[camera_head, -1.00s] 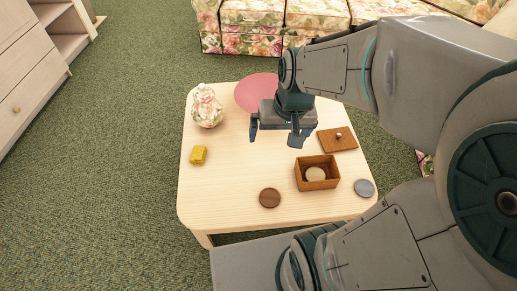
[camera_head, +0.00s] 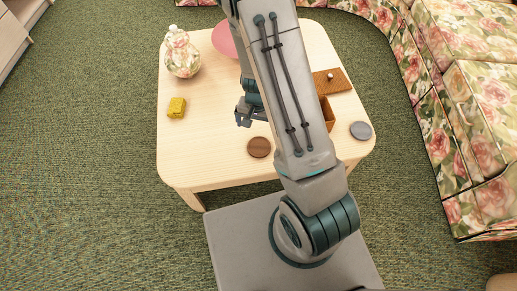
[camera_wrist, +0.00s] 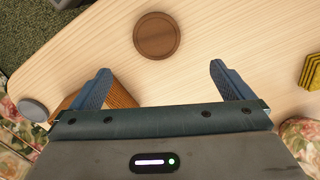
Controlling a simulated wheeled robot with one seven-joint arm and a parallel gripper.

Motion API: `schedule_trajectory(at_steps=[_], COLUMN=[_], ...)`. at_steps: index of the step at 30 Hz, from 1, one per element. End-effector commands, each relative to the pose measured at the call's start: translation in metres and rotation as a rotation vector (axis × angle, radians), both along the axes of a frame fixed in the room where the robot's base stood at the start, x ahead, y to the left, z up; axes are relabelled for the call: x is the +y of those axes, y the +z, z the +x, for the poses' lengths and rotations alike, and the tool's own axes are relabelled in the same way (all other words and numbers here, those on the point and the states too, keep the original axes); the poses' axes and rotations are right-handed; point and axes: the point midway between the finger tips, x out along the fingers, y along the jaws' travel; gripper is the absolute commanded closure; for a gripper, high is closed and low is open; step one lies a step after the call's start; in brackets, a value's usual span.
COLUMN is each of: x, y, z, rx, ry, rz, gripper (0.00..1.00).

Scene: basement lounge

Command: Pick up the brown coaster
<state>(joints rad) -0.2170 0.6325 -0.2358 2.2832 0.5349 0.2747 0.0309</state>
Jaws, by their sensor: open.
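The brown coaster (camera_head: 259,147) is a round, dark brown disc lying flat near the front edge of the light wooden table (camera_head: 205,150). In the wrist view the coaster (camera_wrist: 157,36) lies beyond my fingertips, roughly midway between them. My gripper (camera_head: 243,117) is open and empty, above the table and a little behind the coaster in the head view. In the wrist view its two fingers (camera_wrist: 160,80) are spread wide, with bare table between them. The coaster is fully visible in both views.
A brown wooden box (camera_head: 327,112) stands right of my gripper, partly hidden by my arm. Its lid (camera_head: 333,81) lies behind it, and a grey disc (camera_head: 360,131) lies at the right. A yellow block (camera_head: 176,108) and floral jar (camera_head: 182,55) are at left; a pink disc (camera_head: 224,40) is behind.

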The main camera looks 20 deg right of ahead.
Motion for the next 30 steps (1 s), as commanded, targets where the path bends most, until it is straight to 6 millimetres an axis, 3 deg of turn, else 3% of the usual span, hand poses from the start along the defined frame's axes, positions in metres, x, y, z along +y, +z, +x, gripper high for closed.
schedule_trajectory(at_steps=[10, 20, 30], x=[-0.001, -0.001, -0.006], y=[-0.067, -0.090, -0.135], z=[-0.001, -0.001, -0.001], rx=[0.004, 0.002, 0.002], ry=[-0.003, -0.001, -0.001], rz=[0.000, 0.000, 0.000], gripper=[0.00, 0.00, 0.00])
